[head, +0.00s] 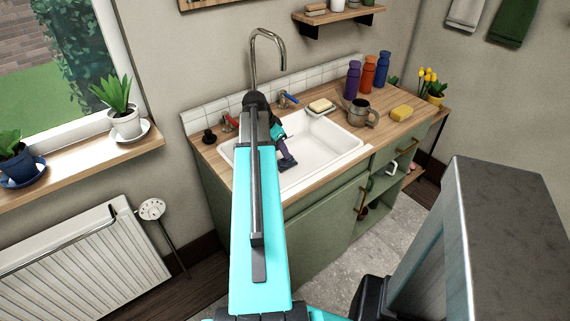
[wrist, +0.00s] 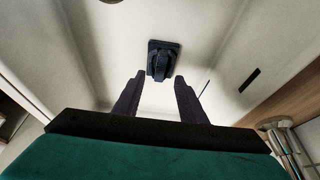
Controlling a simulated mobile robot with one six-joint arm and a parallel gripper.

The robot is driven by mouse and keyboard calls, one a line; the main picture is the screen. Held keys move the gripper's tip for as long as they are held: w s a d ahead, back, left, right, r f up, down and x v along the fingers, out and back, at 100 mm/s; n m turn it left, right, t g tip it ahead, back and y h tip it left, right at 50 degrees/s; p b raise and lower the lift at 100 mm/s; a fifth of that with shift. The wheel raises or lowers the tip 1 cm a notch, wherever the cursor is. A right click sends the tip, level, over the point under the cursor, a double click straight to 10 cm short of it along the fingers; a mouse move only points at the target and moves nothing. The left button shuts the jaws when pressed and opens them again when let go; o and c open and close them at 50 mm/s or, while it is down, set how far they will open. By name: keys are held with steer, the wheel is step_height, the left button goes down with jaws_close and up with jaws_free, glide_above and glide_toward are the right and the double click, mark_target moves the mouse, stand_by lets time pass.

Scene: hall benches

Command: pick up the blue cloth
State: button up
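In the wrist view, a small dark navy folded bundle (wrist: 161,60) lies on the white sink floor; it looks like the blue cloth, though it is too dark to be sure. My gripper (wrist: 157,90) is open, with the bundle ahead of and between its two dark fingertips. No contact is visible and nothing is held. In the head view, my gripper (head: 288,163) reaches down into the white sink (head: 335,139).
A tall tap (head: 284,52) curves up behind the sink. A soap dish (head: 320,106) sits at its back rim. A metal jug (head: 361,113), several bottles (head: 368,72) and a yellow sponge (head: 401,113) stand on the right worktop. Sink walls surround my gripper.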

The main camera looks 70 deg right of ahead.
mark_target(284, 159)
steer(key=shift+p+x, duration=0.6)
steer(key=shift+x, duration=1.95)
steer(key=shift+w, duration=0.1)
jaws_close()
